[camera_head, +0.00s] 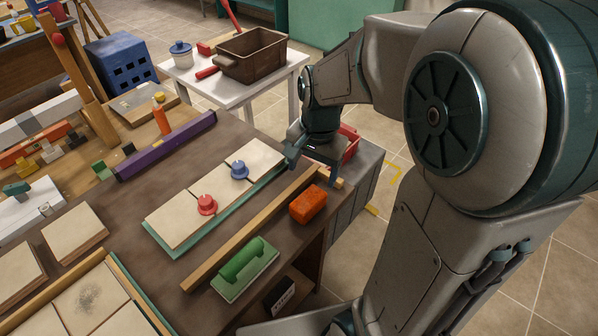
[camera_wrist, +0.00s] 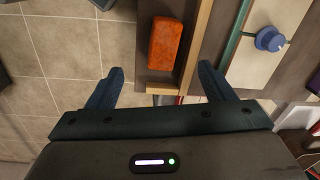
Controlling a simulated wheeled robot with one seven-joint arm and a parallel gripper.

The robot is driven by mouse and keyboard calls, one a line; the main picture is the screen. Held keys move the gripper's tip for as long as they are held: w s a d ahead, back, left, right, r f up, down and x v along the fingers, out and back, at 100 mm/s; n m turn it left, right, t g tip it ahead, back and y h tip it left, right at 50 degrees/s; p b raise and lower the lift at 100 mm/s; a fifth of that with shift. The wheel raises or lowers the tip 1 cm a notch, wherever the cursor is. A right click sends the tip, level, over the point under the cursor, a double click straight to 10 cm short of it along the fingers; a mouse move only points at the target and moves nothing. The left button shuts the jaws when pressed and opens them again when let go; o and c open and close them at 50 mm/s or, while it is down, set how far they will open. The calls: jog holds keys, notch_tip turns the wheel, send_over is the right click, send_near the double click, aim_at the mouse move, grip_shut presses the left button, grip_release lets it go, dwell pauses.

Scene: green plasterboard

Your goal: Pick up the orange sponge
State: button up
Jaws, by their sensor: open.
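The orange sponge (camera_head: 308,204) is a rounded block lying on the brown table near its right edge, beside a long wooden strip. In the wrist view the sponge (camera_wrist: 166,43) lies ahead of and between the two fingers, apart from both. My gripper (camera_wrist: 160,82) is open and empty. In the head view my gripper (camera_head: 318,165) is at the table's far right corner, beyond the sponge, partly hidden by its own wrist.
A long wooden strip (camera_head: 245,232) runs beside the sponge. A green holder (camera_head: 245,268) sits nearer the front. A board with a red knob (camera_head: 206,205) and a blue knob (camera_head: 239,170) lies left of the strip. Tiled floor lies right of the table.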

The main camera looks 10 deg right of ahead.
aim_at(309, 199)
jog(key=w+f+m, duration=0.1)
jog(key=f, duration=0.2)
jog(key=w+f+m, duration=0.1)
jog(key=f, duration=0.3)
jog(key=w+f, duration=0.1)
jog(key=f, duration=0.2)
jog(key=shift+w+f+m+g+p, duration=0.25)
jog(key=shift+m+g+p, duration=0.05)
jog(key=shift+m+p, duration=0.1)
jog(key=f, duration=0.4)
jog(key=shift+s+d, duration=0.1)
jog(key=shift+s, duration=0.3)
jog(key=shift+f, duration=0.6)
jog(key=c, duration=1)
